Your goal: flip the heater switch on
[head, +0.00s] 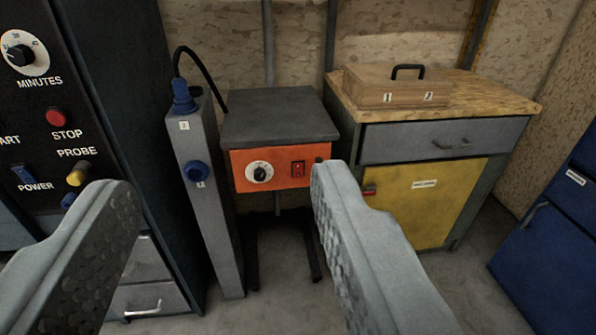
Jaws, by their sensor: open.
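The heater looks to be the grey box with an orange front panel (227,171) on a dark stand in the middle of the head view. A red switch (298,169) sits on the right of the orange panel, and a black and white dial (260,173) on its left. I cannot tell the switch's position. My gripper (222,218) is open and empty, with its two fingers apart in the foreground. The right fingertip shows just right of and below the switch, and appears nearer to me than the panel. The left finger is in front of the dark cabinet.
A dark control cabinet (110,120) with knobs and buttons stands at left. A grey post (212,220) with blue fittings stands beside the heater. At right is a wood-topped cabinet (480,95) bearing a wooden box (385,88). A blue cabinet (545,245) stands far right.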

